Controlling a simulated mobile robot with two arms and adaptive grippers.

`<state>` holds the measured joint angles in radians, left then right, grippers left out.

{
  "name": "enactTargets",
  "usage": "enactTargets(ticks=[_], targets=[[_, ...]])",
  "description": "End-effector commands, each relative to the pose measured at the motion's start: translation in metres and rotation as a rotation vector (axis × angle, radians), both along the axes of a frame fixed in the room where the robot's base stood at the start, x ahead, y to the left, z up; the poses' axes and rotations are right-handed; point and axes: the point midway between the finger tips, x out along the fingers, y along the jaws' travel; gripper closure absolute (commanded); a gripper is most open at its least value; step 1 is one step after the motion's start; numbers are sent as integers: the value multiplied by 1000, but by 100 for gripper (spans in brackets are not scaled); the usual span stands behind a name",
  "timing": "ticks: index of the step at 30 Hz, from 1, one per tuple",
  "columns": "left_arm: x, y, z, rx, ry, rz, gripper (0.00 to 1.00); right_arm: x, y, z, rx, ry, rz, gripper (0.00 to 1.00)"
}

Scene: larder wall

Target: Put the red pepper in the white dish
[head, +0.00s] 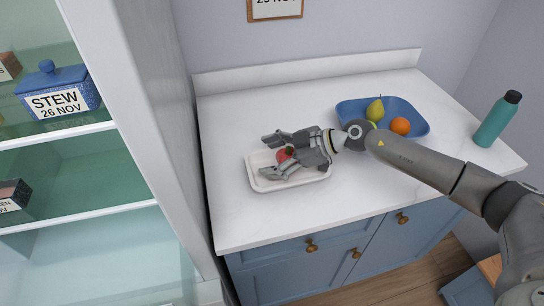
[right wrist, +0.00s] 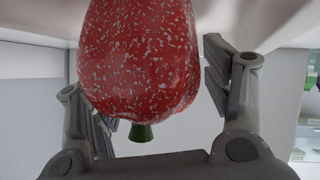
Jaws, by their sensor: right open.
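The white dish (head: 318,177) stands on the white counter, left of the blue tray. The red pepper (head: 284,154) shows between the fingers of my right gripper (head: 267,156), over the dish and partly hidden by the gripper. In the right wrist view the red pepper (right wrist: 140,60) is large, speckled with pale flecks, its green stem towards the palm. The fingers of the right gripper are spread on either side of it. A gap shows between the pepper and the right-hand finger. Whether the pepper rests on the dish floor is hidden. My left gripper is not in view.
A blue tray (head: 349,106) holds a pear (head: 375,110) and an orange (head: 400,126). A teal bottle (head: 497,120) stands at the counter's right end. Left is a shelf unit with a blue stew box (head: 58,92). The counter (head: 245,220) in front of the dish is clear.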

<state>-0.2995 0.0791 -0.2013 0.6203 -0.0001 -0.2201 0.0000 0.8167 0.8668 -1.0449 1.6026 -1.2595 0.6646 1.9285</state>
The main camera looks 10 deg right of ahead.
Motion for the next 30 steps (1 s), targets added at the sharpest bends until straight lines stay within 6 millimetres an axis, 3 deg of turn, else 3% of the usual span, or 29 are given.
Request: enactTargets(ticks=[18, 30], targets=[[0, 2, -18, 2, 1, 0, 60, -38, -86, 52, -2, -1, -3, 28], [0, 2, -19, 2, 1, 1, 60, -43, -95, 59, 0, 0, 0, 28]])
